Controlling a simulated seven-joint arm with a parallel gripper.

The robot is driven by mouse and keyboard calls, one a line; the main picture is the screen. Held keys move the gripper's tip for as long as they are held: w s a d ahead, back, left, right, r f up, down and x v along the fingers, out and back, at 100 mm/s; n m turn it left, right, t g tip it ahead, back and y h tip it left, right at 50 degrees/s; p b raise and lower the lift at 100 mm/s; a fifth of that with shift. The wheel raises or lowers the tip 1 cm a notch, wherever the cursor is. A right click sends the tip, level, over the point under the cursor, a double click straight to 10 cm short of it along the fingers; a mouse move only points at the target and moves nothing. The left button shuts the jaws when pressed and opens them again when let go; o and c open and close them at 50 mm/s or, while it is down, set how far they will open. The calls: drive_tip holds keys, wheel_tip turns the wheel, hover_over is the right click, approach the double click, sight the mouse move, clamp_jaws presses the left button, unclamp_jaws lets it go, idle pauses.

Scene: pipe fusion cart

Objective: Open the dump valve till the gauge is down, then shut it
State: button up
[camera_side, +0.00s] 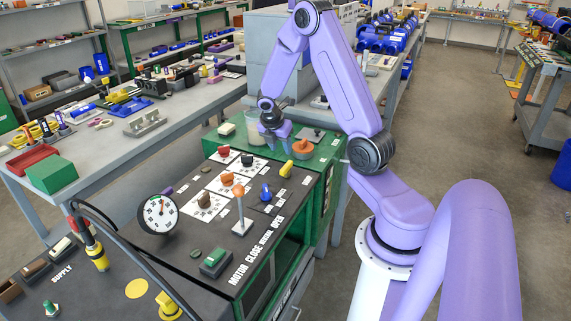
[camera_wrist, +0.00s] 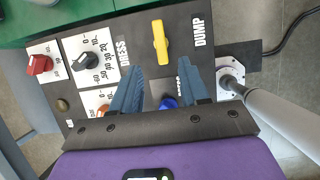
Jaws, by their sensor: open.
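The dump valve has a yellow handle (camera_wrist: 161,43) beside the DUMP lettering in the wrist view. The handle lies lengthwise up and down that picture. In the side view the yellow handle (camera_side: 286,169) is at the panel's far right corner. The round white gauge (camera_side: 159,213) stands at the panel's left edge; its needle is too small to read surely. My gripper (camera_side: 275,130) is raised above the far end of the panel. In the wrist view my gripper (camera_wrist: 161,80) has its two blue fingers apart, with nothing held; the yellow handle lies beyond the fingertips.
A blue knob (camera_wrist: 168,103) shows between my fingers, partly hidden. A red knob (camera_wrist: 39,64) and a black knob (camera_wrist: 86,62) sit to the left. An orange-topped lever (camera_side: 239,192) stands upright on the panel. A black hose (camera_side: 140,255) arches over the near left.

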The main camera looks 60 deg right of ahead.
sight(286, 165)
drive_tip(key=x, duration=1)
clamp_jaws()
